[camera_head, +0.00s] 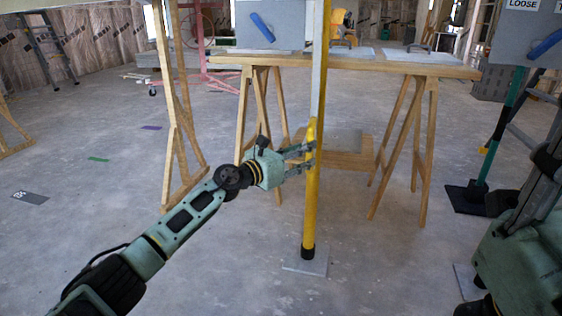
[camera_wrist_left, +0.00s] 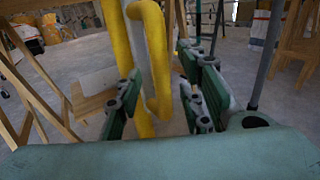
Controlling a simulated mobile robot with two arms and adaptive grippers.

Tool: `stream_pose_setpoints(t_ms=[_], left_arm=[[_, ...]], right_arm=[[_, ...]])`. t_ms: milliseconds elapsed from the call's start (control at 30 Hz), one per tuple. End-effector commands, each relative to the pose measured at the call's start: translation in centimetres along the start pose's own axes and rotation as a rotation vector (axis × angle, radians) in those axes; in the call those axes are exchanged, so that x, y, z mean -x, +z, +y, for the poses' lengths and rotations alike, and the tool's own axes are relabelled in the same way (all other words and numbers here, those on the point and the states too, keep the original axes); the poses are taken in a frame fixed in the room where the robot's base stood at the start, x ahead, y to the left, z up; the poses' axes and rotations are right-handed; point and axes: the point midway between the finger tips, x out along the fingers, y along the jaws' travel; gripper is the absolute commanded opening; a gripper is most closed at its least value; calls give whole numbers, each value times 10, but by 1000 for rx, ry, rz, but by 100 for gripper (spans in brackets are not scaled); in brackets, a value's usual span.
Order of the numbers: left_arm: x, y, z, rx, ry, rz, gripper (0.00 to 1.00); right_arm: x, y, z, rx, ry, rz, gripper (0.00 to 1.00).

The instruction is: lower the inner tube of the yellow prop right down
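The yellow prop (camera_head: 310,205) stands upright in the middle of the head view, its black foot on a grey plate (camera_head: 306,263). Its narrower upper part, with a grey face (camera_head: 318,75), rises out of the top of the picture. In the left wrist view the yellow tube (camera_wrist_left: 122,50) has a bent yellow handle (camera_wrist_left: 160,50) beside it. My left gripper (camera_head: 307,157) is at the prop, near the top of its thicker part. My right gripper is out of view.
A wooden trestle table (camera_head: 385,65) stands behind the prop, with a grey box (camera_head: 270,25) on it. A wooden frame (camera_head: 172,120) stands left of the prop. A green post on a black base (camera_head: 478,193) stands at right. The floor at left is mostly clear.

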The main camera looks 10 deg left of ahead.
Motion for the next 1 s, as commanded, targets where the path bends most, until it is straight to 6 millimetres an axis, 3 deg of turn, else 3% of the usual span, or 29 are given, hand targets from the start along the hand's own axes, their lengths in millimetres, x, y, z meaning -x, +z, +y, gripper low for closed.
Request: stream_pose_setpoints(t_ms=[300,500,1000], left_arm=[[56,-2,1,-2,0,4,36],[77,-2,0,0,0,2,36],[82,-3,-7,21,-14,4,36]], right_arm=[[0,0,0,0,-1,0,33],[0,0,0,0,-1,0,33],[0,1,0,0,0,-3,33]])
